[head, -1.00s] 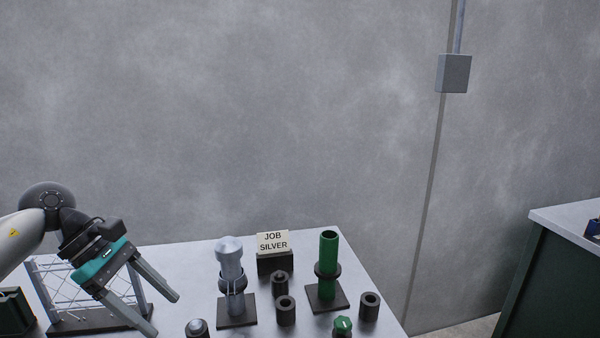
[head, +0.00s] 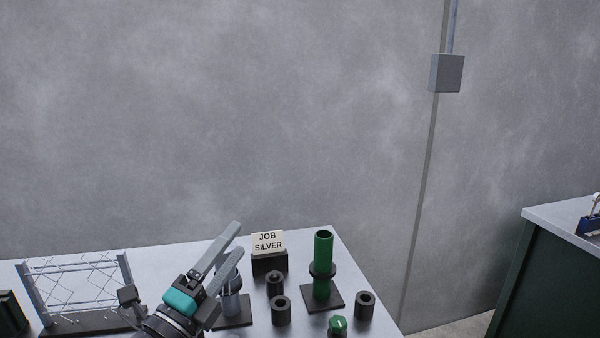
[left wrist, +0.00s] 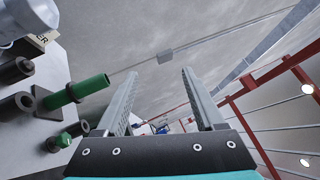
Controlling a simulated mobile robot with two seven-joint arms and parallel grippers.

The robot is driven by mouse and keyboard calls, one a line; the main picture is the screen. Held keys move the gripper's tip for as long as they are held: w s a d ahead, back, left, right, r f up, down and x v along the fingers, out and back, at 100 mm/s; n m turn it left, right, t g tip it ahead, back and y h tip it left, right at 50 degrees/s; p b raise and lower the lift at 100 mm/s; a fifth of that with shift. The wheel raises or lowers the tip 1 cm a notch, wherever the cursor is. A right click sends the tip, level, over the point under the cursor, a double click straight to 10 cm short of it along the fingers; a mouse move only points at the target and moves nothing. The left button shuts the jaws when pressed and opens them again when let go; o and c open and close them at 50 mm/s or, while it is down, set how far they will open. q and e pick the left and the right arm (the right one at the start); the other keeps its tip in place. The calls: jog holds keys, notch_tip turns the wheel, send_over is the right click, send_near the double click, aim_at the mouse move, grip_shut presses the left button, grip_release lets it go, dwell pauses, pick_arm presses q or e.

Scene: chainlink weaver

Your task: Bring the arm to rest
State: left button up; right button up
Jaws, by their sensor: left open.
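My left gripper (head: 228,258) is in the lower middle of the head view, its fingers pointing up and to the right. It is open and empty. In the left wrist view its two fingers (left wrist: 157,98) stand apart with nothing between them. In the head view it overlaps the silver post (head: 233,306), hiding most of it. I cannot tell from the overlap whether they touch. My right gripper is not in view.
A "JOB SILVER" sign (head: 268,242) stands behind. A chainlink frame (head: 76,283) is at the left. A second bench (head: 560,225) is at the far right. Space above the table is clear.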

pick_arm(q)
jog(key=s+a+f+n+g+y, duration=0.2)
jog(key=a+f+n+y, duration=0.4)
jog(key=f+n+y, duration=0.45)
jog(key=s+f+n+g, duration=0.2)
jog(key=s+f+n, duration=0.1)
jog(key=s+f, duration=0.1)
jog(key=s+f+n+g, duration=0.3)
jog(key=s+f, duration=0.1)
jog(key=s+a+f+n+g, duration=0.1)
jog(key=s+f+n+g, duration=0.1)
jog(key=s+f+n, duration=0.1)
jog(key=shift+s+a+f+n+g, duration=0.1)
jog(key=shift+s+f+n+g, duration=0.15)
jog(key=shift+s+f+g, duration=0.2)
jog(key=s+d+f+n+g+h, duration=0.15)
jog(key=s+f+n+g, duration=0.35)
jog(key=s, duration=0.8)
notch_tip(320, 180, down, 25)
jog(key=s+m+g+b, duration=0.1)
jog(key=s+m+g, duration=0.1)
jog(key=s, duration=0.1)
jog(key=s+a+f+g, duration=0.1)
jog(key=s+a+f, duration=0.1)
jog(key=s+f, duration=1.1)
jog(key=shift+s+b, duration=0.4)
jog(key=shift+s, duration=0.3)
